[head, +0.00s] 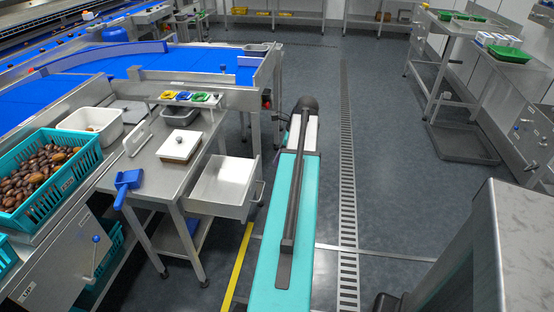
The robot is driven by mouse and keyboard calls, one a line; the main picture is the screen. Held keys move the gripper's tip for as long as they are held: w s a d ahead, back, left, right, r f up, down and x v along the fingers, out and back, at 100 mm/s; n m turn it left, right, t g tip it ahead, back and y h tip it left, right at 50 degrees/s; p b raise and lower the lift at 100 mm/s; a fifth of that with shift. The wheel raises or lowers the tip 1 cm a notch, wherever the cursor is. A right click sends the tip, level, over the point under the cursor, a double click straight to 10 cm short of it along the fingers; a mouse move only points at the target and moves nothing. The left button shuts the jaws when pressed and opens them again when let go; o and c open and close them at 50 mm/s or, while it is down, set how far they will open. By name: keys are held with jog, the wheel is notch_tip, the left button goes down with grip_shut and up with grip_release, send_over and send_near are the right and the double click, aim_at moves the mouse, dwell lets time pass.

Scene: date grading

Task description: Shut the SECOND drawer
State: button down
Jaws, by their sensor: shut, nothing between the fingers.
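One drawer (222,184) stands pulled out from the steel work table, toward the floor on the right. It is a pale, shallow open box and looks empty inside. Its bar handle (260,193) is at the right end. I cannot read a label or tell from this view whether it is the second drawer. My teal arm extends away just to the right of the drawer, with its dark far end beyond it. My gripper is not visible.
A teal crate of dates (43,178) stands left. Grey floor with a drain grate (348,180) is clear beyond my arm on the right.

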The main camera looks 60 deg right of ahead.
jog(key=w+f, duration=0.1)
jog(key=f, duration=0.1)
jog(key=w+a+f, duration=0.1)
jog(key=w+f, duration=0.1)
jog(key=f, duration=0.1)
jog(key=w+f+p, duration=0.1)
jog(key=w+f, duration=0.1)
jog(key=shift+w+a+f, duration=0.1)
jog(key=shift+a+f, duration=0.1)
jog(key=shift+a, duration=0.1)
jog(key=shift+w+a, duration=0.25)
jog(key=shift+w, duration=0.5)
